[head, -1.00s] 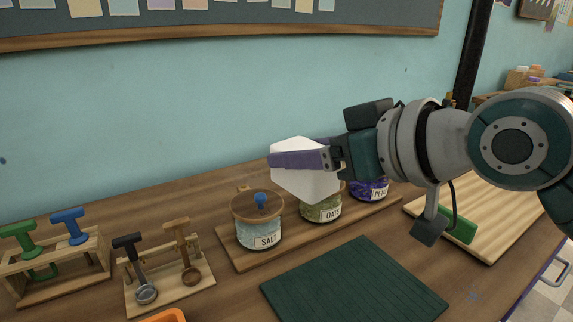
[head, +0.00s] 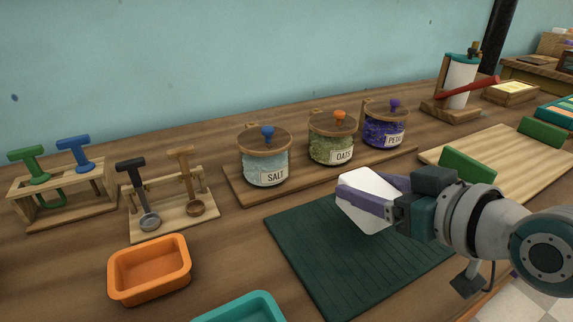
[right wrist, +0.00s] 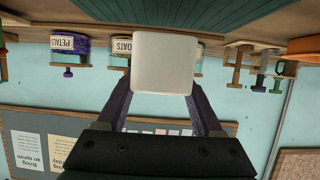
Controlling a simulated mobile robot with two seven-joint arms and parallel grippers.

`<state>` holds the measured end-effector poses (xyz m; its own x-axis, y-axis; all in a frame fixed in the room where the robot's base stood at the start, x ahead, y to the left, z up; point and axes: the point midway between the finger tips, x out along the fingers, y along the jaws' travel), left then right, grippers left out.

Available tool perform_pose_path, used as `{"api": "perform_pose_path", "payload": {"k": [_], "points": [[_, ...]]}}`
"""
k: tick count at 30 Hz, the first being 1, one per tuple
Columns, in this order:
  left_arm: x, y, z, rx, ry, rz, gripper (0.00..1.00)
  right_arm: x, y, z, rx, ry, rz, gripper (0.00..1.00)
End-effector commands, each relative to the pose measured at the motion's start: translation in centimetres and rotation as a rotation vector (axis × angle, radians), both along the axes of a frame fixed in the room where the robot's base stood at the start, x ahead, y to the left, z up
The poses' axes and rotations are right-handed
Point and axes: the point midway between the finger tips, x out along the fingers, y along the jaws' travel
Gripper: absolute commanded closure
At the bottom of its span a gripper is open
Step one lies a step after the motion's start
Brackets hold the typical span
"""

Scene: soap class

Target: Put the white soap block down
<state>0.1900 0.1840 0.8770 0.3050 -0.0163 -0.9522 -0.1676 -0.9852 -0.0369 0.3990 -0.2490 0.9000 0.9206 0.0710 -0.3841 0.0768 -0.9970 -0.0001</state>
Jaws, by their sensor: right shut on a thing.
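The white soap block (head: 366,204) is held between the purple fingers of my right gripper (head: 372,198), above the dark green ribbed mat (head: 310,258). Its lower edge looks close to the mat, but I cannot tell whether it touches. In the right wrist view the soap block (right wrist: 165,63) sits between the two fingertips (right wrist: 163,85), with the mat (right wrist: 180,12) beyond it at the top of the picture. My left gripper is not in view.
Jars of salt (head: 265,160), oats (head: 332,142) and petals (head: 386,128) stand on a wooden board behind the mat. An orange tray (head: 150,268) and a teal tray (head: 243,308) lie left of it. A pale wooden board (head: 505,165) with green blocks lies right.

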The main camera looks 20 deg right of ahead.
Motion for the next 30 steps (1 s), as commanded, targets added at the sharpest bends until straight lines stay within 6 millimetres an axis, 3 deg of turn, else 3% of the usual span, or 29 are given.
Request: {"api": "perform_pose_path", "payload": {"k": [10, 22, 23, 30], "points": [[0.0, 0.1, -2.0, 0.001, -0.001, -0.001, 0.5, 0.0, 0.0, -4.2, -0.002, -0.002, 0.001, 1.0], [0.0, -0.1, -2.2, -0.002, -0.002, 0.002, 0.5, 0.1, 0.0, -4.6, -0.002, -0.003, 0.001, 1.0], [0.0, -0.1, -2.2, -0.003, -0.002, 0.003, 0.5, 0.0, 0.0, -4.6, -0.001, -0.001, 0.0, 0.31], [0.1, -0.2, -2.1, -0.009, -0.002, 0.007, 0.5, 0.0, 0.0, -4.6, -0.001, 0.0, 0.0, 0.04]]}}
